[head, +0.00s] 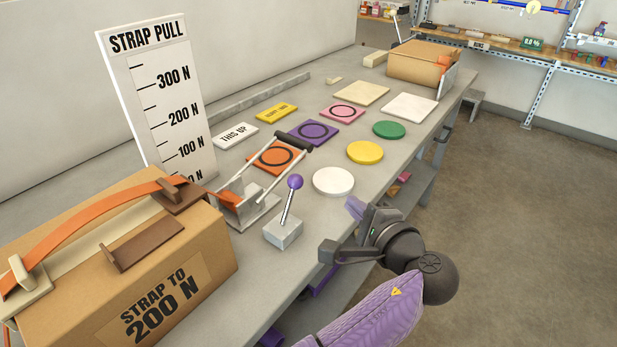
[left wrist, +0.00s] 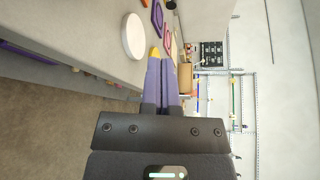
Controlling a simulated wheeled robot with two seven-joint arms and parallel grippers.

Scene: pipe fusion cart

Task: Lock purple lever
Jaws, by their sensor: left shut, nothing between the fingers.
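The purple lever has a round purple knob (head: 295,182) on a thin metal rod. The rod rises from a small grey base block (head: 283,232) near the front edge of the bench and tilts slightly right. My left gripper (head: 354,207) is to the right of the lever, near the bench's front edge, with a clear gap between them. Its purple fingers are together and empty, and they also show in the left wrist view (left wrist: 161,66). The lever is not seen in the left wrist view. My right gripper is in neither view.
A white disc (head: 333,181) lies right of the lever and also shows in the left wrist view (left wrist: 133,36). A strap tensioner with an orange strap (head: 231,200) stands behind-left. A strapped box (head: 205,257) fills the front left. The floor right of the bench is clear.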

